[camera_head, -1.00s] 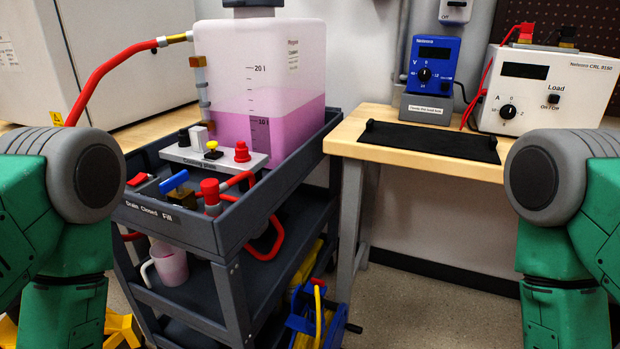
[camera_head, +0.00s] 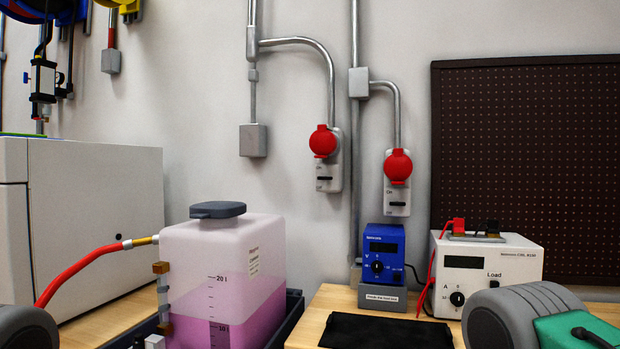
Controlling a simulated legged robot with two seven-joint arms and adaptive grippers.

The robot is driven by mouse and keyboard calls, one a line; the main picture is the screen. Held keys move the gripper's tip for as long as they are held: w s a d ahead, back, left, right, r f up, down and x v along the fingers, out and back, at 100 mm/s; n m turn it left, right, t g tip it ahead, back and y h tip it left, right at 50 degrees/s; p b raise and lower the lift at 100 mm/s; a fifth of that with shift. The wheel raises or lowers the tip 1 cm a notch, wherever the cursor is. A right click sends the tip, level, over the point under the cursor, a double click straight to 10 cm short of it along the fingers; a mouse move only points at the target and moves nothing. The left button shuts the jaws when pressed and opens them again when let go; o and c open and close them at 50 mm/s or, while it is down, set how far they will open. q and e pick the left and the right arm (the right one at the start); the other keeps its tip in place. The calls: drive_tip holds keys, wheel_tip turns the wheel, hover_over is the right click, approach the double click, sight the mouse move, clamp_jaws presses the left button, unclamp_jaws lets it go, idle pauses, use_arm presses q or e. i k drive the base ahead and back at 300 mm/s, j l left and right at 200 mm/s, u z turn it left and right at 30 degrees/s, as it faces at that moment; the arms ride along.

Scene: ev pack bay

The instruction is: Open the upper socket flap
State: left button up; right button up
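Two white wall sockets with round red flaps are on the wall in the head view. The upper socket (camera_head: 330,177) is the left one, and its red flap (camera_head: 323,141) covers its face and looks closed. The lower socket (camera_head: 397,197) is to its right, with its red flap (camera_head: 398,165) also looking closed. Each socket has a dark slot below the flap. Neither gripper is in view. Only parts of my arms show, at the lower left and lower right corners, well apart from the sockets.
Below the sockets stand a blue meter (camera_head: 384,250) and a white load box (camera_head: 487,268) on a wooden bench (camera_head: 310,330). A black mat (camera_head: 385,332) lies in front. A pink-filled tank (camera_head: 222,275) stands at left. Conduits (camera_head: 330,80) run down into the sockets; the wall before them is clear.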

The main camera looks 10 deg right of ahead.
sight(322, 141)
drive_tip(key=l+u, duration=0.55)
drive_tip(key=u, duration=0.25)
drive_tip(key=l+u, duration=0.4)
drive_tip(key=i+l, duration=0.1)
drive_tip(key=l, duration=0.7)
